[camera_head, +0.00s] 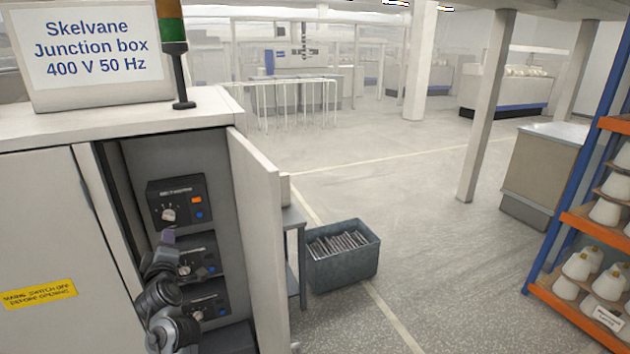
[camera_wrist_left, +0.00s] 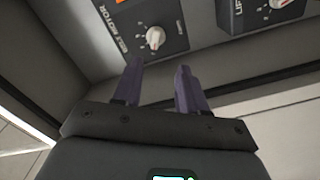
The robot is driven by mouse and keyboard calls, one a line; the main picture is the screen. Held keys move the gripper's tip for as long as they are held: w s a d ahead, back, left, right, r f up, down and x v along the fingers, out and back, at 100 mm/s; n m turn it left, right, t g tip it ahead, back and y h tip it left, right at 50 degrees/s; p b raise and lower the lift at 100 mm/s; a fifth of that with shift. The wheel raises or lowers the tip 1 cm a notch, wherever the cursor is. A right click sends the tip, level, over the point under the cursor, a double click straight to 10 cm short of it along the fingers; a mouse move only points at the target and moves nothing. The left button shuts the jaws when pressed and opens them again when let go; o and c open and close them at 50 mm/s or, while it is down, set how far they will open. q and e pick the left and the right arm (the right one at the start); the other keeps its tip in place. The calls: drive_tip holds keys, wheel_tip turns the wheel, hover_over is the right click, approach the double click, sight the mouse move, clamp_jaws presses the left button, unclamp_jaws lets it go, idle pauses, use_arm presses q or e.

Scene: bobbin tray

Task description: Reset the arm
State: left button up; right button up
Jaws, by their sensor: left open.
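My left gripper (camera_head: 168,236) is inside the open junction box cabinet, in front of its control modules. In the left wrist view the same gripper (camera_wrist_left: 157,82) shows two purple fingers spread apart with nothing between them. A control module labelled as a motor (camera_wrist_left: 140,30), with a white rotary knob (camera_wrist_left: 155,38), lies just beyond the fingertips, and the knob appears apart from them. In the head view the top module (camera_head: 180,203) has a knob, an orange part and a blue button. My right gripper is not in view.
The cabinet door (camera_head: 256,235) stands open to the right of my arm. A grey bin (camera_head: 343,268) of metal rods stands on the floor beyond it. An orange and blue rack (camera_head: 570,218) with white cones is at far right. The middle floor is clear.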

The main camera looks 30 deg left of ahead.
use_arm(q)
wheel_tip(320, 180, down, 8)
drive_tip(key=s+f+m+h, duration=0.1)
drive_tip(key=s+m, duration=0.1)
drive_tip(key=s, duration=0.1)
drive_tip(key=s+d+f+m+h, duration=0.3)
drive_tip(key=d+f+m, duration=0.15)
drive_tip(key=d, duration=0.35)
drive_tip(key=s+d+f+m+g+h, duration=0.1)
drive_tip(key=s+d+f+m+h, duration=0.25)
drive_tip(key=d+f, duration=0.4)
drive_tip(key=s+d+f+m+h, duration=0.2)
drive_tip(key=d+f+m, duration=0.25)
drive_tip(key=d, duration=0.55)
drive_tip(key=s+d+f+m+g+h, duration=0.2)
drive_tip(key=s+d+m+g+h, duration=0.2)
drive_tip(key=s+d+m+g, duration=0.8)
drive_tip(key=s+d+r+n+t+p, duration=0.1)
drive_tip(key=d+r+t+p, duration=0.1)
drive_tip(key=r+p, duration=0.6)
drive_tip(key=s+d+r+n+t+p, duration=0.1)
drive_tip(key=s+d+r+t+p, duration=0.1)
drive_tip(key=r+p, duration=0.6)
drive_tip(key=shift+t, duration=0.6)
drive_tip(key=shift+n, duration=0.25)
